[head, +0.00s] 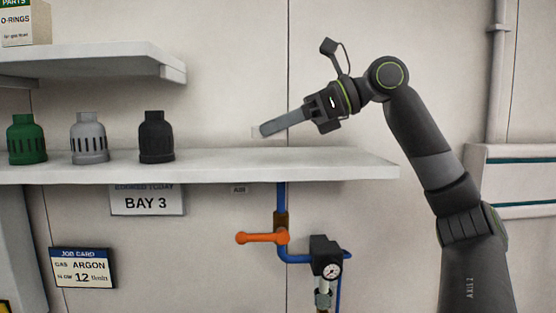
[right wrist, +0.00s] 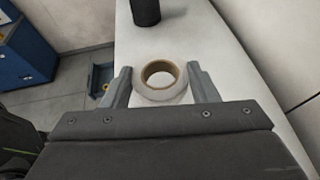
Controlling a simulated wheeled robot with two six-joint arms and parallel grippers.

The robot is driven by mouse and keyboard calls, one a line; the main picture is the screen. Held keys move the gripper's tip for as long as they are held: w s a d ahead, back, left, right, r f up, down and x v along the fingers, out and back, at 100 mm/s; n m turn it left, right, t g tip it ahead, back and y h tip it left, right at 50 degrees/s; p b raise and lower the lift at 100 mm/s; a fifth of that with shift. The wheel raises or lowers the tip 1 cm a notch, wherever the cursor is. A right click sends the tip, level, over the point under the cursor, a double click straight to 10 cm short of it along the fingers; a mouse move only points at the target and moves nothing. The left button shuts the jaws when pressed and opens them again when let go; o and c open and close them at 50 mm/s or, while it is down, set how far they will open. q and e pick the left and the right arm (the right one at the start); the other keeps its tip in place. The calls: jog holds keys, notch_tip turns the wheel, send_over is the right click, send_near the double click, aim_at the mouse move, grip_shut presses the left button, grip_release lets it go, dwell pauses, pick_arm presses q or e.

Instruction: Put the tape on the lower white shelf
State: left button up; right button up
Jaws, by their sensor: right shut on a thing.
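The tape is a pale roll with a brown cardboard core (right wrist: 138,84). In the right wrist view it sits between the two fingers of my right gripper (right wrist: 159,72), which is shut on it. In the head view my right gripper (head: 266,130) reaches in from the right, over the right half of the lower white shelf (head: 300,165). There the tape is only a faint pale patch at the fingertips, against the wall, and it looks a little above the shelf top. The shelf also shows below the tape in the right wrist view (right wrist: 205,50). My left gripper is not in view.
The lower shelf's right half is clear.

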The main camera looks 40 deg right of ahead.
aim_at(279, 159)
jog(key=shift+d+f+b, duration=0.1)
jog(key=shift+f+b, duration=1.25)
jog(key=shift+f, duration=0.55)
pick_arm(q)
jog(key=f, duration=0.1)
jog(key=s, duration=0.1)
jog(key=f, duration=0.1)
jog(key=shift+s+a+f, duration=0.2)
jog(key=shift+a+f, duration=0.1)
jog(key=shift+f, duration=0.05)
pick_arm(e)
jog(key=shift+r, duration=0.1)
jog(key=o, duration=0.9)
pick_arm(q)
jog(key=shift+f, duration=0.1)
pick_arm(e)
jog(key=shift+o, duration=0.2)
